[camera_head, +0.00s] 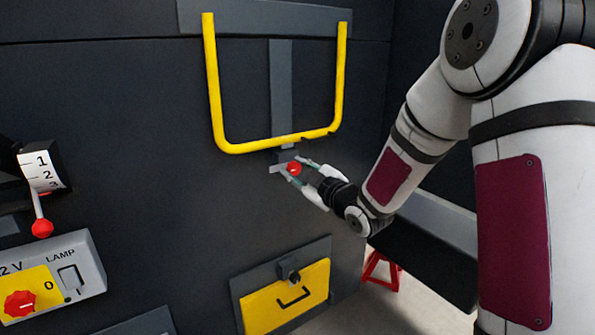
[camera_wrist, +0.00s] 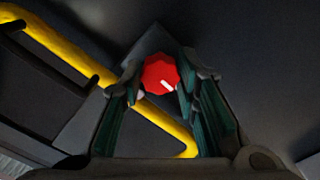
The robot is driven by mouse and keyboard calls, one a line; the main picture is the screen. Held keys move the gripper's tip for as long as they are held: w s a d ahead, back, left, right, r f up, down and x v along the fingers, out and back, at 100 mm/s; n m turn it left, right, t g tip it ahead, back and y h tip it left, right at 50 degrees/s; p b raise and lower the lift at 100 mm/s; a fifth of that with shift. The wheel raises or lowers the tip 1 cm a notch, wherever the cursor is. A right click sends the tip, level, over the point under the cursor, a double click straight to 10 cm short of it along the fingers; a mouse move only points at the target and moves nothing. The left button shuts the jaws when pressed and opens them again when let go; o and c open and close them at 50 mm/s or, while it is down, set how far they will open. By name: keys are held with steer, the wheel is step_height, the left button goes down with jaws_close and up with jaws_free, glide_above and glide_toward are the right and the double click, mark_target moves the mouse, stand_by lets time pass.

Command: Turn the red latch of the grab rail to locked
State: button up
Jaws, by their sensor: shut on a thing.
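The red latch (camera_head: 294,168) is a small faceted knob on the dark panel, just below the bottom bar of the yellow grab rail (camera_head: 262,146). My gripper (camera_head: 296,169) reaches it from the lower right, with one finger on each side of the knob. In the wrist view the red latch (camera_wrist: 161,75) sits between the fingertips of my gripper (camera_wrist: 160,80), and a white mark on its face points to the lower right. The jaws are shut on it. The yellow grab rail (camera_wrist: 55,45) runs diagonally behind the fingers there.
A lever with a red ball (camera_head: 42,228) and a numbered scale is at the left. Below it is a lamp switch box (camera_head: 85,262) with a red knob (camera_head: 19,303). A yellow hatch (camera_head: 262,308) is low on the panel. A red stand (camera_head: 381,268) is at the lower right.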

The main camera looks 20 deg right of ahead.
steer(key=m+p, duration=0.1)
steer(key=m, duration=0.3)
steer(key=shift+m, duration=0.4)
steer(key=m+p, duration=0.2)
steer(key=m, duration=0.2)
steer(key=shift+s+m, duration=0.1)
steer(key=shift+m, duration=0.2)
steer(key=m+p, duration=0.2)
steer(key=m, duration=0.2)
steer(key=shift+m+p, duration=0.95)
steer(key=shift+m, duration=1.15)
steer(key=o, duration=1.2)
steer(key=shift+c, duration=0.2)
